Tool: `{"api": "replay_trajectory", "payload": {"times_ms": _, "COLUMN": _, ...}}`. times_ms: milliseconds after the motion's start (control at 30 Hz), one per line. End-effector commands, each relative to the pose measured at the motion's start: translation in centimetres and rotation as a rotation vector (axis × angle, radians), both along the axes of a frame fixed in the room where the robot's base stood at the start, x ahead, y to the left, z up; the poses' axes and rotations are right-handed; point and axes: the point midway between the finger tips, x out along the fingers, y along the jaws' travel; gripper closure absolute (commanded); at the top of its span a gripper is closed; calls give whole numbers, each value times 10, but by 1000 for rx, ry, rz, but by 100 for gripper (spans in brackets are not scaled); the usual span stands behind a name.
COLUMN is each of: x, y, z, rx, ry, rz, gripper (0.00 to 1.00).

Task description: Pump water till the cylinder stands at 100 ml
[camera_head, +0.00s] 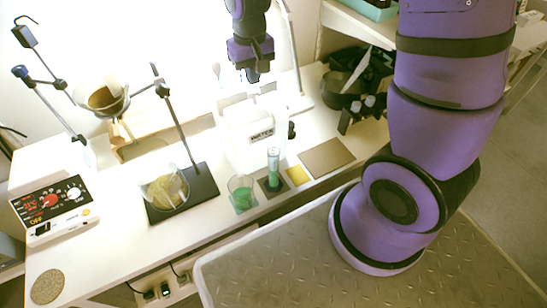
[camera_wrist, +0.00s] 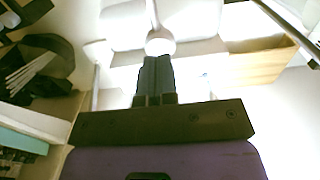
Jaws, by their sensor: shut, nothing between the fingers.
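The white water container (camera_head: 240,148), with a "WATER" label, stands behind the middle of the bench. The slim clear measuring cylinder (camera_head: 273,158) stands upright in front of it with green in its lower part; its scale is too small to read. My gripper (camera_head: 253,77) is shut and empty, pointing down above the water container. In the wrist view my gripper's fingers (camera_wrist: 156,65) are together, and a round pale knob (camera_wrist: 160,44) shows just beyond their tips. Whether the fingertips touch it, I cannot tell.
A glass beaker (camera_head: 241,193) with green in it stands left of the cylinder. A yellow pad (camera_head: 298,175) and a brown mat (camera_head: 327,157) lie right. Left are a flask (camera_head: 165,190) on a dark stand base (camera_head: 203,185) and a control box (camera_head: 52,207). Dark equipment (camera_head: 345,90) stands right.

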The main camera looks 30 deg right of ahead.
Motion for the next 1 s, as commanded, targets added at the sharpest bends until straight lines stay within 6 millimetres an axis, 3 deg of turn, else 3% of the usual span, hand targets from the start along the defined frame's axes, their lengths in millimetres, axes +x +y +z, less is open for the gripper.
{"api": "replay_trajectory", "payload": {"times_ms": 1000, "x": 0, "y": 0, "z": -17, "rx": 0, "ry": 0, "rz": 0, "gripper": 100}}
